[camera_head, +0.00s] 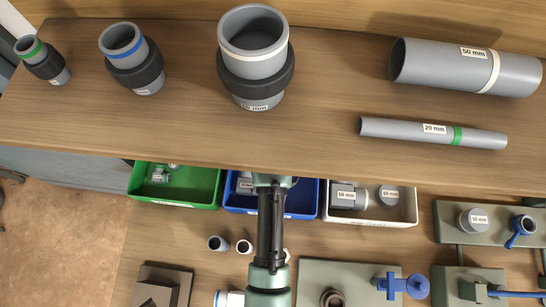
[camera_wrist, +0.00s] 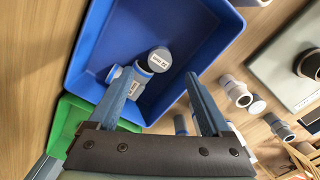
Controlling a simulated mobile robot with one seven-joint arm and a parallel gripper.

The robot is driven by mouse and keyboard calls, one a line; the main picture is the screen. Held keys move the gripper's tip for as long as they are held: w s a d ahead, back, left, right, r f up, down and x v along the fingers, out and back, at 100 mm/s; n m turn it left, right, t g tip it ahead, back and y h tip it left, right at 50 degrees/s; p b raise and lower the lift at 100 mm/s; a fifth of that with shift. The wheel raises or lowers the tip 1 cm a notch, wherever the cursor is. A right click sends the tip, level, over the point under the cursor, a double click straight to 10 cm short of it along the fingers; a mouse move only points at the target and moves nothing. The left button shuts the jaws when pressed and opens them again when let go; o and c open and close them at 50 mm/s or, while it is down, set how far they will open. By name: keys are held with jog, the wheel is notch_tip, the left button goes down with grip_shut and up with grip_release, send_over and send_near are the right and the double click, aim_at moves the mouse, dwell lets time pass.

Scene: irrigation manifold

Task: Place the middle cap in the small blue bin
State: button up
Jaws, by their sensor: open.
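The small blue bin (camera_head: 301,201) stands below the shelf between a green and a white bin. It fills much of the wrist view (camera_wrist: 215,45). A grey cap with a white label (camera_wrist: 160,59) is in the bin, beside or on other grey fittings (camera_wrist: 132,80). I cannot read its size, so I cannot tell whether it is the middle cap. My gripper (camera_wrist: 167,75) is open over the bin, with the cap in view between and beyond its fingertips; contact is not clear. In the head view the fingers are hidden by my arm and the shelf.
The green bin (camera_head: 205,186) and white bin (camera_head: 378,221) flank the blue one. The shelf (camera_head: 330,60) overhangs them, bearing couplings and two pipes. Loose fittings (camera_head: 218,243) lie on the bench. Green plates with a 50 mm cap (camera_head: 478,219) and blue valves (camera_head: 391,285) stand right.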

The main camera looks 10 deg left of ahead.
jog(key=shift+r, duration=2.15)
